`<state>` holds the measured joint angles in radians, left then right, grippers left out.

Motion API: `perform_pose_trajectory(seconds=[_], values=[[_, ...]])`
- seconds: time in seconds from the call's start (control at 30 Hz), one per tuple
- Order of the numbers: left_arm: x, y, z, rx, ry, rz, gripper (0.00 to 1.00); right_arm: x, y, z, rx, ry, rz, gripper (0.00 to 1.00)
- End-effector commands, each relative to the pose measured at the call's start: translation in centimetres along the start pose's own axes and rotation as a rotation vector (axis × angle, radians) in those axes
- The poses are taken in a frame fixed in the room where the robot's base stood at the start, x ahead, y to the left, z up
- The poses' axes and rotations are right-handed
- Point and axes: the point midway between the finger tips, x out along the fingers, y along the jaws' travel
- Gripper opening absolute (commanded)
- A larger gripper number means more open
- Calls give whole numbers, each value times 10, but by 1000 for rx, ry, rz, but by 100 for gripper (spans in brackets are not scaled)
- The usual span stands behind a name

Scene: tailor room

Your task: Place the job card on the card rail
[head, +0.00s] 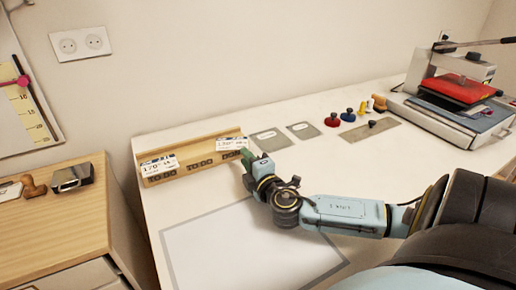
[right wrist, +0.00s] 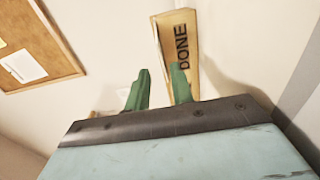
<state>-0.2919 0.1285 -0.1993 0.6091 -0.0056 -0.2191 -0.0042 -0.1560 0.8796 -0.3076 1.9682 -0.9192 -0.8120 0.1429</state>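The card rail (head: 193,171) is a wooden block with a slot, near the back left of the white table. Its front has dark lettering, and its DONE end shows in the right wrist view (right wrist: 184,50). One white printed card (head: 158,165) stands at the rail's left end. Another white printed card (head: 231,143) stands at the right end, above DONE. My right gripper (head: 247,158) is by that right end. Its green fingers (right wrist: 160,88) are apart, with no card seen between them. Which card is the job card, I cannot tell. My left gripper is out of view.
A grey-bordered white mat (head: 245,248) lies in front of the rail. Grey plates (head: 270,139), stamps and a heat press (head: 460,95) stand to the right. A wooden cabinet (head: 60,235) is at left, across a gap.

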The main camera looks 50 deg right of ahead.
Motion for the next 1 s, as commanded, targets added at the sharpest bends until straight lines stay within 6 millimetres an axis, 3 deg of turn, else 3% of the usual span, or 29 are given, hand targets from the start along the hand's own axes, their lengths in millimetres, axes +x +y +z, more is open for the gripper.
perform_pose_trajectory(seconds=[0.2,0.4,1.0], values=[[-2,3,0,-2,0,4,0,-39,0,0,1,0,-2,23],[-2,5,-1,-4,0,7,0,-61,0,0,3,0,-1,23],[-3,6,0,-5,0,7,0,-69,1,0,2,0,1,23]])
